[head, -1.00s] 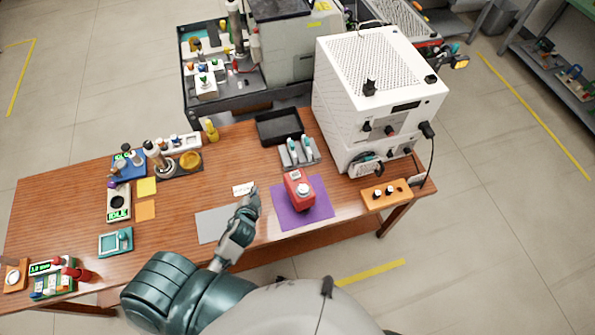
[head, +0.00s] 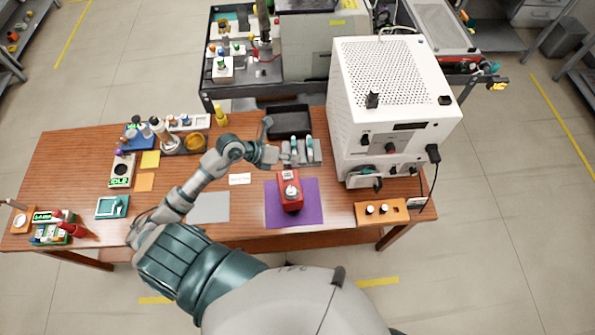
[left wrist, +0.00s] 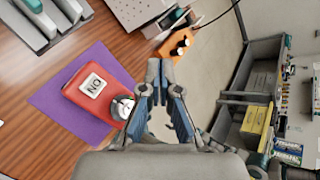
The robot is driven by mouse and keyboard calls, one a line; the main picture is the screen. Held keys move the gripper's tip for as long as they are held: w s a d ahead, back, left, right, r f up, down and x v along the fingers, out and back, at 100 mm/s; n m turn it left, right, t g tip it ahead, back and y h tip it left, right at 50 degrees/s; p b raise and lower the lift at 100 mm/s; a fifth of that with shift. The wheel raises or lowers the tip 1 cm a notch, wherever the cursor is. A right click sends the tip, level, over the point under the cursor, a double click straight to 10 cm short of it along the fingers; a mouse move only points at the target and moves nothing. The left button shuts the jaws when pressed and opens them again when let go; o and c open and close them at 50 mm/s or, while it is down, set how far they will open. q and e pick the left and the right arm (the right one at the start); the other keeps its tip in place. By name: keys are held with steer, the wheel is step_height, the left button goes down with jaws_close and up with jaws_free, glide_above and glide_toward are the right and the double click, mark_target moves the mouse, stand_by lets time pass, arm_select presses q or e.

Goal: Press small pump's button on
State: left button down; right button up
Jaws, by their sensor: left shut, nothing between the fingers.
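A red box (head: 290,203), which appears to be the small pump, sits on a purple mat (head: 313,213) at the table's right front. In the left wrist view the red box (left wrist: 72,97) has a white label (left wrist: 93,85) reading ON, seen upside down, and a silvery round part (left wrist: 122,107) at one end. I cannot tell which part is the button. My left gripper (head: 285,157) is over the table, just behind the red box in the head view. In the left wrist view the gripper (left wrist: 159,72) is shut and empty, to the right of the box. My right gripper is not in view.
A grey rack (head: 302,152) and a black tray (head: 288,120) stand behind the gripper. A tall white instrument (head: 385,100) rises on the right. An orange box with knobs (head: 382,211) is at the right front. A grey mat (head: 209,207) lies bare left of the purple one.

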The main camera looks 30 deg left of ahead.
arm_select(q)
steer(key=a+f+y, duration=0.1)
steer(key=a, duration=0.1)
steer(key=b, duration=0.4)
glide_above(286, 175)
steer(key=shift+g, duration=0.4)
steer(key=f, duration=0.5)
steer(key=shift+d+f, duration=0.3)
steer(key=f+b, duration=0.1)
steer(key=a+f+b, duration=0.1)
steer(key=f, duration=0.1)
steer(key=shift+b, duration=0.3)
steer(key=shift+a+f, duration=0.15)
steer(key=shift+f, duration=0.25)
steer(key=shift+d, duration=0.4)
steer(key=shift+r, duration=0.2)
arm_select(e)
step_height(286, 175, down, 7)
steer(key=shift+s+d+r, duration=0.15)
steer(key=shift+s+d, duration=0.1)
